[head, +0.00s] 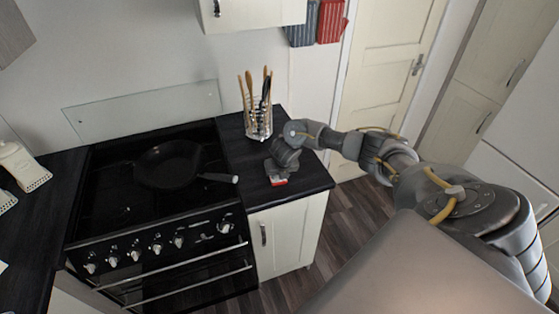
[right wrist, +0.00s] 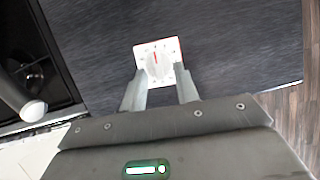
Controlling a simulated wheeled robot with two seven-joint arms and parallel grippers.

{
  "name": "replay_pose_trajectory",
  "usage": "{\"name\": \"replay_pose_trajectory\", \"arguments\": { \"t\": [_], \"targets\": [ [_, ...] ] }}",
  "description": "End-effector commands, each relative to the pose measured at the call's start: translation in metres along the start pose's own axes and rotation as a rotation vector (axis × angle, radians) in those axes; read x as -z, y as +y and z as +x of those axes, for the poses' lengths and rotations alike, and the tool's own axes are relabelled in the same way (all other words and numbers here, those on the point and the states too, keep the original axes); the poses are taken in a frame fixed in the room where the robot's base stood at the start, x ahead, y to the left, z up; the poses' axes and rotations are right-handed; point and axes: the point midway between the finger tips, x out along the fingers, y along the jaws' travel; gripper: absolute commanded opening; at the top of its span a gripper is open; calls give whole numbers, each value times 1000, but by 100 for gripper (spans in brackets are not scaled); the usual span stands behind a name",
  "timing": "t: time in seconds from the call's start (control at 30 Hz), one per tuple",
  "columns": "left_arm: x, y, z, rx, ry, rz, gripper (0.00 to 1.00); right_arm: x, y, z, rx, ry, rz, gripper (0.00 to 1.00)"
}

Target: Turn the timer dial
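The timer (right wrist: 140,48) is a small square with a white face and a red edge, lying on the dark worktop. Its round white dial (right wrist: 157,66) carries a red pointer line that points roughly to the top of the right wrist view. My right gripper (right wrist: 160,76) is open, with one fingertip on each side of the dial's lower part. I cannot tell whether the fingertips touch it. In the head view, my right gripper (head: 280,173) reaches down over the timer (head: 279,183) and hides most of it. My left gripper is not in view.
A dark frying pan (head: 168,164) stands on the black cooker (head: 105,205), its handle reaching toward the worktop (head: 312,176). A utensil holder (head: 259,124) stands behind my right gripper. The worktop right of the timer is clear to its edge.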

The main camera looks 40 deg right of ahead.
Motion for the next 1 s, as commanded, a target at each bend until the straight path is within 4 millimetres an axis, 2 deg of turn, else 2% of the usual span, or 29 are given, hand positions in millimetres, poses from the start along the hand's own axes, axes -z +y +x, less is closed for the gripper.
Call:
{"name": "replay_pose_trajectory", "arguments": {
  "t": [0.07,0.3,0.67,1.0],
  "targets": [
    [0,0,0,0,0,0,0,0,0,0,0,0,0,31],
    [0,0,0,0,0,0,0,0,0,0,0,0,0,0],
    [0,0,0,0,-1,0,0,1,1,0,10,1,24,0],
    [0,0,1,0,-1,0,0,0,5,0,88,1,212,0]
  ]
}}
